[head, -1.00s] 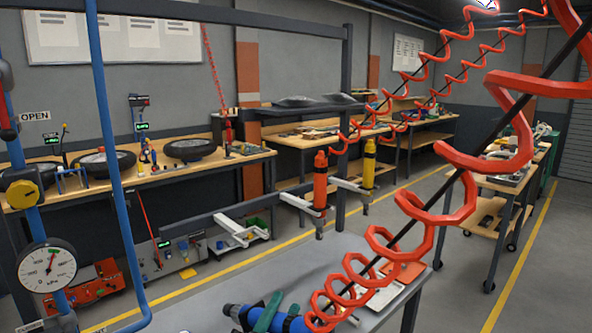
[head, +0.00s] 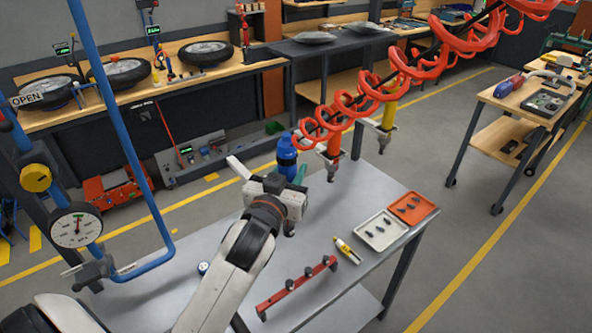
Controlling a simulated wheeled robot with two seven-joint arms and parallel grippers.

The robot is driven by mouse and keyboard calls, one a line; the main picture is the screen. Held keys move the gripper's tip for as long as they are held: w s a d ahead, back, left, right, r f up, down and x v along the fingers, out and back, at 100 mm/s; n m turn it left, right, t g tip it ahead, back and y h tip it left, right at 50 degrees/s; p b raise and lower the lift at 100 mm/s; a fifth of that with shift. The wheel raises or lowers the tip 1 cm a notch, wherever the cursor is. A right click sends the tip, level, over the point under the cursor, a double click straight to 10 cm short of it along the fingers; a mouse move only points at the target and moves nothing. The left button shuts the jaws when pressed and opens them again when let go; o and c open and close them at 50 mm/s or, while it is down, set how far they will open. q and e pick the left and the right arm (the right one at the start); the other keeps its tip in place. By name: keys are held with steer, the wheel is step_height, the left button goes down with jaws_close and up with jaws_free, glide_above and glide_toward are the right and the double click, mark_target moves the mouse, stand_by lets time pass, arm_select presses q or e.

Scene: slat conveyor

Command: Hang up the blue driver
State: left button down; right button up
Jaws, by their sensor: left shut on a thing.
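The blue driver (head: 287,152) stands roughly upright above the grey table. My left gripper (head: 284,192) is shut on it; the wrist and gripper hide its middle, and a dark tip shows below. A pale bar (head: 238,168) shows just left of the driver, partly hidden behind my gripper; I cannot tell whether the driver touches it. The orange driver (head: 334,158) hangs upright to the right, and the yellow driver (head: 389,112) hangs farther right, each at a pale holder. My right gripper is not in view.
Red coiled hoses (head: 400,75) cross above the drivers. On the table (head: 200,290) are a red rail (head: 297,288), a yellow marker (head: 347,250), a white tray (head: 363,236) and an orange tray (head: 425,214). A blue pipe with a gauge (head: 76,225) stands at left.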

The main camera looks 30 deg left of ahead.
arm_select(q)
steer(key=w+a+f, duration=0.1)
steer(key=w+a, duration=0.3)
steer(key=a, duration=0.6)
steer(key=shift+w+a, duration=0.3)
steer(key=shift+s+f, duration=0.1)
stand_by(0.8)
steer(key=shift+f+b, duration=0.4)
steer(key=shift+f, duration=0.55)
stand_by(0.6)
steer(key=shift+p, duration=0.3)
stand_by(0.4)
steer(key=shift+f, duration=0.3)
stand_by(0.7)
